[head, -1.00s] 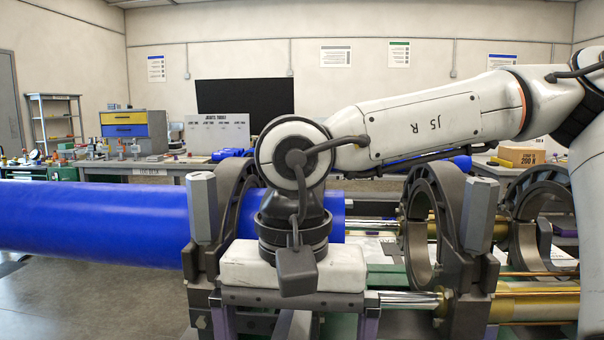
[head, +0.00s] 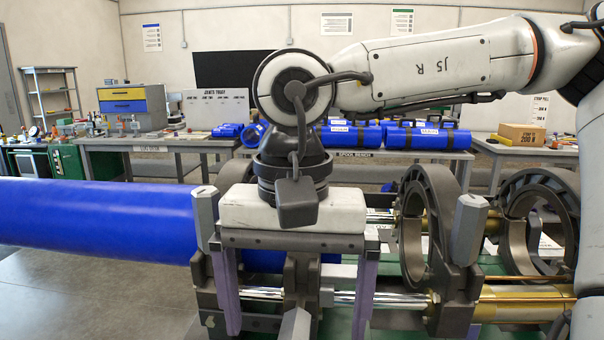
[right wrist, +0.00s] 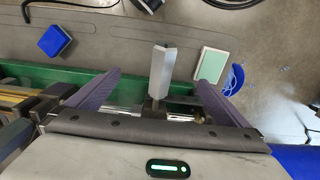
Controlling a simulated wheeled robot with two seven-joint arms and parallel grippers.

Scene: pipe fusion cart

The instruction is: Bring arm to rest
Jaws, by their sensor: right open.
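My right arm (head: 445,68) reaches in from the right, and its white gripper (head: 297,322) points down in front of the clamp frame. Its two purple fingers are spread apart. In the right wrist view the open fingers (right wrist: 160,65) stand either side of a grey faceted post (right wrist: 163,70), with gaps on both sides. The same post shows low in the head view (head: 294,328). Nothing is held. The blue pipe (head: 95,215) runs in from the left to the clamp, and its end is hidden behind the gripper. My left gripper is out of view.
Open dark clamp rings (head: 425,225) and metal guide rods (head: 390,299) stand right of the gripper. Faceted posts (head: 469,230) rise close by. Blue pipe pieces lie on the spool bench (head: 350,154) behind. Floor is clear at the lower left (head: 80,300).

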